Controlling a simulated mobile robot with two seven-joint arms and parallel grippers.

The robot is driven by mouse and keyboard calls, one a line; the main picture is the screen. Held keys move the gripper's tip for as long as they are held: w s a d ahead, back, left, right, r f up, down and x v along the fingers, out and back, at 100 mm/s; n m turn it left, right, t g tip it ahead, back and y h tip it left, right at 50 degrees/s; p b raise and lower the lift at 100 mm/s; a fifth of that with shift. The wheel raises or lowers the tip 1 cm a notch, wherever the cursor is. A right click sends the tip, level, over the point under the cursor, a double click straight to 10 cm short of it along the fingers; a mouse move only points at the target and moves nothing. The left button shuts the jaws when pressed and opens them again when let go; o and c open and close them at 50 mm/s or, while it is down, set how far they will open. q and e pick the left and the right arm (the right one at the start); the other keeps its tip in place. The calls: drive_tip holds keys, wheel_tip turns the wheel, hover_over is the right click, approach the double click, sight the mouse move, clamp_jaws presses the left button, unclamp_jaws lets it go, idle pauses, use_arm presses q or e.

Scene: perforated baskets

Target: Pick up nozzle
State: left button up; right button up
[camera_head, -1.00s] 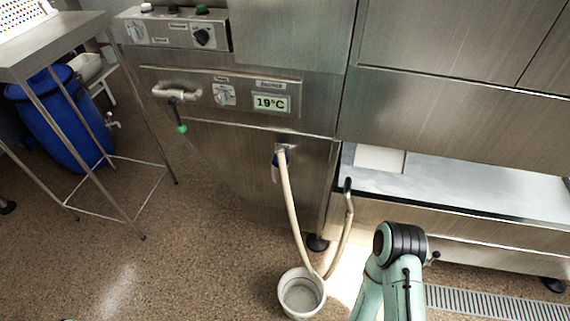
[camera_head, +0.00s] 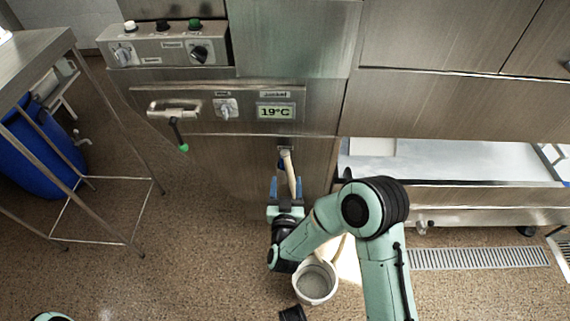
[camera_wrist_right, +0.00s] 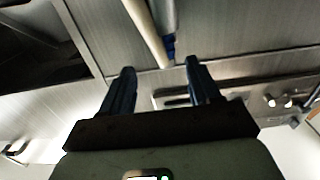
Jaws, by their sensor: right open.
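The beige hose (camera_head: 291,172) hangs from the front of the steel machine. It also shows in the right wrist view (camera_wrist_right: 145,28). Beside it there, a grey piece with a blue end (camera_wrist_right: 169,46), apparently the nozzle, lies just beyond and between my fingertips. My right gripper (camera_head: 286,183) is open, with its two blue fingers on either side of the hose in the head view. The right wrist view shows the gripper (camera_wrist_right: 160,67) with nothing clasped. My left gripper is out of view.
A white bucket (camera_head: 333,284) stands on the floor below my right forearm. The machine front (camera_head: 230,165) is close behind the gripper, with a green-tipped lever (camera_head: 178,135) at left. A steel table (camera_head: 30,60) and blue barrel (camera_head: 40,150) stand further left.

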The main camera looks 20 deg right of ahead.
sight(285, 163)
drive_tip(key=x, duration=0.5)
drive_tip(key=b+x, duration=0.1)
drive_tip(key=x, duration=0.2)
drive_tip(key=shift+w+a+r, duration=0.1)
drive_tip(key=shift+w+a, duration=0.05)
drive_tip(key=shift+a, duration=0.1)
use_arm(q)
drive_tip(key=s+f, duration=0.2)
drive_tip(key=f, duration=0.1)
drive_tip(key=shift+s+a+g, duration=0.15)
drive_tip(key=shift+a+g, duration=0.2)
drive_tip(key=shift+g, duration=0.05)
use_arm(e)
clamp_jaws()
